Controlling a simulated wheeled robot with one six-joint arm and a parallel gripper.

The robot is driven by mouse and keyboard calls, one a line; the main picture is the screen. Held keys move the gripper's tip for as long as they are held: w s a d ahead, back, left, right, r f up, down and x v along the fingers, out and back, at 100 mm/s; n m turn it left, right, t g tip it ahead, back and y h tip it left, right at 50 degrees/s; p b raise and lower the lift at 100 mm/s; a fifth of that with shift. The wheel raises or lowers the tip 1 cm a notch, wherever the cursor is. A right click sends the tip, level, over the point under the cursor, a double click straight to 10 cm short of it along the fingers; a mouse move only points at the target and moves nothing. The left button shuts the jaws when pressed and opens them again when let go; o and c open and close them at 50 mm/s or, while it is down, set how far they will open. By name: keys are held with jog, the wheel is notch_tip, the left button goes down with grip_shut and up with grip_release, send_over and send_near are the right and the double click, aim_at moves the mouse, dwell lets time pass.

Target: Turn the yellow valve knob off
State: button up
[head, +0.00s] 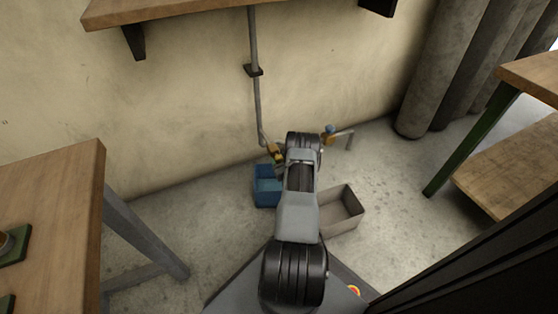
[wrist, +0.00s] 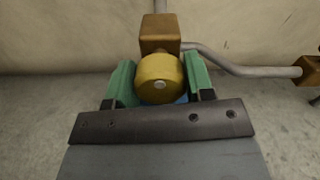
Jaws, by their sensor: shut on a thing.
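The yellow valve knob (wrist: 160,78) is a round knob with a pale centre screw, in the middle of the wrist view. It sits in front of a brass-brown valve body (wrist: 160,33) on a grey pipe. My gripper (wrist: 160,84) has its two green-padded fingers on the left and right sides of the knob, shut on it. In the head view my arm hides most of the knob and gripper; a small bit of yellow (head: 279,157) shows beside the arm.
A second brass fitting (wrist: 309,71) is at right along the pipe; a blue knob (head: 329,129) shows there. A blue bin (head: 262,186) and a grey bin (head: 352,203) stand on the floor below. Wooden tables stand left (head: 60,190) and right (head: 505,180).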

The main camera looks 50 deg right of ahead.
jog(key=c, duration=0.3)
jog(key=shift+m, duration=0.3)
jog(key=m+b, duration=0.1)
jog(key=m, duration=0.2)
jog(key=shift+f, duration=0.1)
jog(key=m+b, duration=0.1)
jog(key=m, duration=0.3)
jog(key=shift+m, duration=0.3)
jog(key=m+b, duration=0.1)
jog(key=m, duration=0.4)
jog(key=shift+m, duration=2.3)
jog(key=shift+s, duration=0.1)
